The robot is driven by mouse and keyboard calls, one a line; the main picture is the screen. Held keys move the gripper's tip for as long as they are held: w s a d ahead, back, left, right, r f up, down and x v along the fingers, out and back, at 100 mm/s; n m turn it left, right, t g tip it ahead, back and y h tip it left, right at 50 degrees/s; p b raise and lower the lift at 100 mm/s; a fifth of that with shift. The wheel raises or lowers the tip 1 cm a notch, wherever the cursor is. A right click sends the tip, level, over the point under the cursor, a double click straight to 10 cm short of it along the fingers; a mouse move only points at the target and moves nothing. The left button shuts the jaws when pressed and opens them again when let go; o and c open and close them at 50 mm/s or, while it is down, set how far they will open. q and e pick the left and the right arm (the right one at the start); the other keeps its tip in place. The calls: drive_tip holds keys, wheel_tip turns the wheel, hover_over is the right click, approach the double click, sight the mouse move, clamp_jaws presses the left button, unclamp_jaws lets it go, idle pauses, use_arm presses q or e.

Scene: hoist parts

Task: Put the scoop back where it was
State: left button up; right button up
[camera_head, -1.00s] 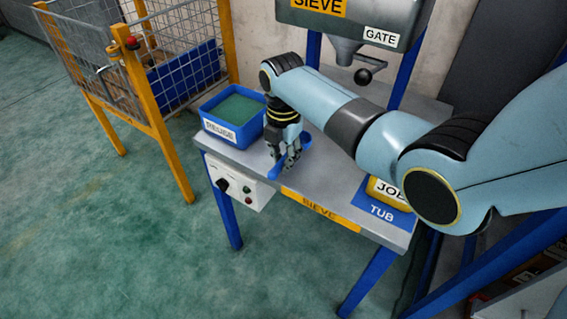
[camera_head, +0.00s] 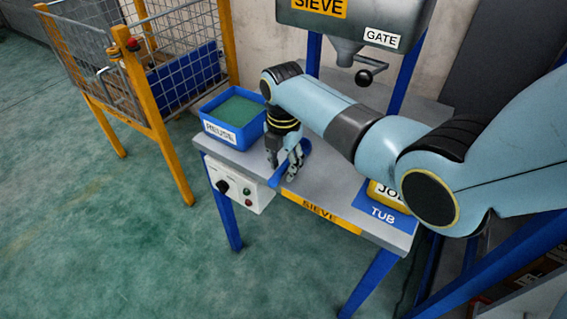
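The blue scoop (camera_head: 276,179) lies on the grey table top near its front edge, in the head view, just right of the blue REUSE bin. Part of it is hidden behind my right gripper (camera_head: 282,167). My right gripper points down over the scoop with its fingers spread apart, one on each side of the blue part. I cannot tell whether a finger still touches it. My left gripper is not in view.
The blue REUSE bin (camera_head: 205,128) with green contents stands left of my gripper. A yellow JOB tub (camera_head: 385,193) sits on the blue TUB mark at right. The sieve hopper (camera_head: 345,22) with its GATE knob hangs above. A wire cage (camera_head: 185,60) stands left.

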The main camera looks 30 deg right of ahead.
sight(283, 167)
wheel_tip(283, 167, up, 12)
drive_tip(key=p, duration=0.2)
drive_tip(key=shift+s+a, duration=0.1)
idle(0.5)
